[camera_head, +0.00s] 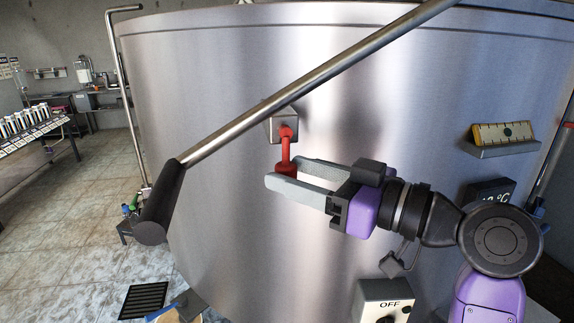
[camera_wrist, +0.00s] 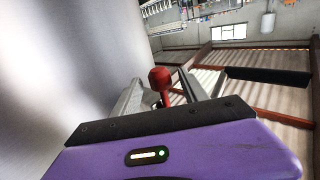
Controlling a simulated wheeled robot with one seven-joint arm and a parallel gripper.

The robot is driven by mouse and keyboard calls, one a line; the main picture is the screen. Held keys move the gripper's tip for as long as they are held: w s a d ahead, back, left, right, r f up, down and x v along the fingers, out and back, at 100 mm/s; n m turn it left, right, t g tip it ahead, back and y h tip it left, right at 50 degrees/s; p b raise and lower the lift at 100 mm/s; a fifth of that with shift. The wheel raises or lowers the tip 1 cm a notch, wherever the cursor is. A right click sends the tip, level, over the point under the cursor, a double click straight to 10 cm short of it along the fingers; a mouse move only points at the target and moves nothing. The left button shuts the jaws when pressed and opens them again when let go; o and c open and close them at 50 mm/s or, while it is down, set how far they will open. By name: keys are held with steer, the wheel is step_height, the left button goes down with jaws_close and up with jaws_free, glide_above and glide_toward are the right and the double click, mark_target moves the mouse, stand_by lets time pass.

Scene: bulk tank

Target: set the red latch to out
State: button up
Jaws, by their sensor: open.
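The red latch (camera_head: 286,152) is a short red lever hanging down from a small metal plate (camera_head: 270,127) on the steel tank wall. Its lower end is a thicker red knob. My gripper (camera_head: 283,174) is open and comes in from the right, with its grey fingers at the height of the knob. In the wrist view, the red knob of the latch (camera_wrist: 161,78) stands between the two fingers (camera_wrist: 165,90). I cannot tell whether either finger touches it. Part of the knob is hidden behind the near finger in the head view.
A long metal bar with a dark grip (camera_head: 160,203) slants across the tank (camera_head: 200,90), above and left of my gripper. At the right are a small shelf with a yellow gauge (camera_head: 503,133), a temperature display (camera_head: 491,192) and an OFF switch box (camera_head: 387,302).

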steer(key=shift+x, duration=1.05)
steer(key=shift+c, duration=0.2)
jaws_close()
stand_by(0.5)
